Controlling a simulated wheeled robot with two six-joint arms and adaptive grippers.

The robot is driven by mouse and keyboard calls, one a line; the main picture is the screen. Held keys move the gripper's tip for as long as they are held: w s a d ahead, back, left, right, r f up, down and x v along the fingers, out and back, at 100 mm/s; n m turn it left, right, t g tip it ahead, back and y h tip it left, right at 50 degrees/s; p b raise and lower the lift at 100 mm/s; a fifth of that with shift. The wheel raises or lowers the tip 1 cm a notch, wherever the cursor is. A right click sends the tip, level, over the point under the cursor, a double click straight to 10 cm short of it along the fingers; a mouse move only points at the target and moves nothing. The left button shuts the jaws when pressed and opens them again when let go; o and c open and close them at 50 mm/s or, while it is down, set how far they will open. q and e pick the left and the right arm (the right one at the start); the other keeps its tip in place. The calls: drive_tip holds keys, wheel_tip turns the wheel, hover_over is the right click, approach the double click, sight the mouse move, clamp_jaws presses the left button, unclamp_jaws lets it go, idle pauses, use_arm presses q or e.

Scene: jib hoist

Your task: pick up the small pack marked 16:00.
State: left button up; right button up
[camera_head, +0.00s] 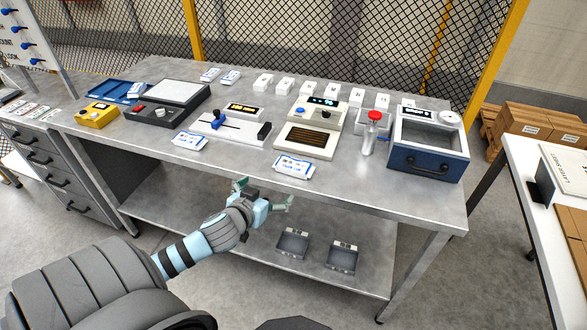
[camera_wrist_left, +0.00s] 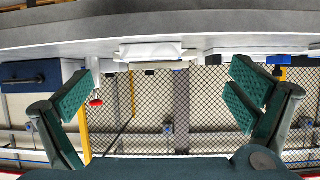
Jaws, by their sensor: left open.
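Several small white packs with blue print lie on the grey bench: one at the front edge (camera_head: 294,165), one further left along the front (camera_head: 190,140), two at the back (camera_head: 210,74) (camera_head: 230,77). Another (camera_head: 136,90) is at the blue tray. Their markings are too small to read, so I cannot tell which says 16:00. My left gripper (camera_head: 264,194) is open and empty, in front of and below the bench's front edge, between the two front packs. In the left wrist view a white pack-like shape (camera_wrist_left: 150,52) shows between the open fingers (camera_wrist_left: 165,80). My right gripper is not seen.
The bench (camera_head: 250,150) holds a yellow box (camera_head: 97,115), a scale (camera_head: 170,100), a slider device (camera_head: 230,127), a cream machine (camera_head: 305,140), a red-topped press (camera_head: 372,130) and a blue drawer box (camera_head: 428,157). Two small bins (camera_head: 293,242) (camera_head: 342,256) stand on the lower shelf.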

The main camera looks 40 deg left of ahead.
sight(293, 165)
use_arm(q)
drive_tip(key=shift+t, duration=0.3)
drive_tip(key=r+b+x, duration=0.1)
drive_tip(key=x, duration=0.3)
drive_tip(key=w+r+b+x, duration=0.1)
drive_tip(key=x, duration=0.4)
drive_tip(key=d+x, duration=0.1)
drive_tip(key=x, duration=0.3)
drive_tip(key=shift+w+r+b, duration=0.25)
drive_tip(key=shift+w+b, duration=0.15)
drive_tip(key=shift+w, duration=0.2)
drive_tip(key=shift+c, duration=0.4)
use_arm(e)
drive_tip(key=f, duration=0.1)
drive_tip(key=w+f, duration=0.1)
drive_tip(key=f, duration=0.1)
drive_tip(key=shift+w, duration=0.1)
use_arm(q)
drive_tip(key=c, duration=0.9)
